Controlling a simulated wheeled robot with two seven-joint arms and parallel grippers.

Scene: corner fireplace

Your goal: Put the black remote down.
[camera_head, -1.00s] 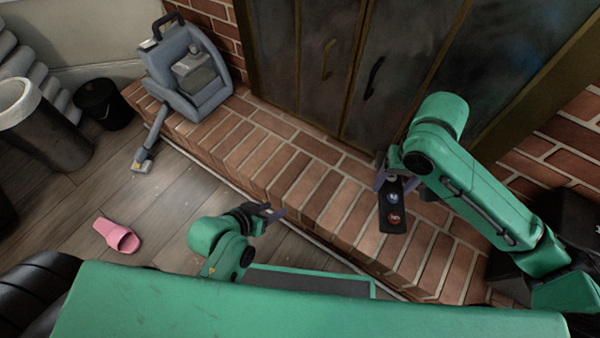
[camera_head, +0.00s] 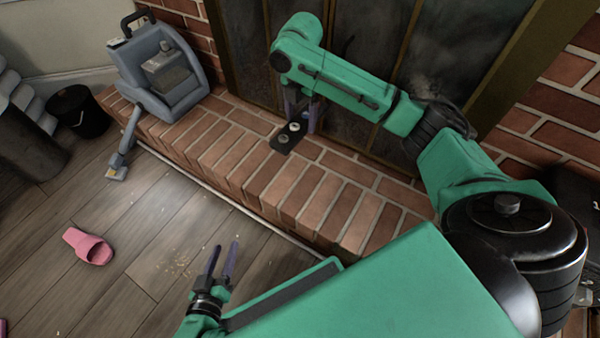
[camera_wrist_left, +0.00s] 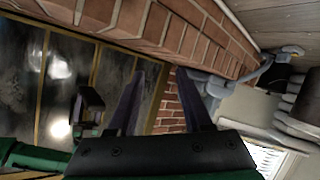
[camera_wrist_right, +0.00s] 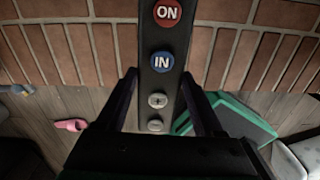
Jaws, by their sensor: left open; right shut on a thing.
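The black remote (camera_head: 288,138) is held by my right gripper (camera_head: 302,112) over the brick hearth (camera_head: 245,165), near the fireplace doors. In the right wrist view the remote (camera_wrist_right: 160,70) stands out lengthwise between the two fingers, showing a red ON button, a blue IN button and two pale buttons. I cannot tell whether the remote touches the bricks. My left gripper (camera_head: 222,262) is open and empty, low over the wooden floor in front of the hearth.
A grey-blue vacuum machine (camera_head: 165,72) stands at the left end of the hearth, its nozzle (camera_head: 118,170) on the floor. A black bucket (camera_head: 78,112) stands by the wall. A pink slipper (camera_head: 88,246) lies on the floor. The hearth right of the remote is clear.

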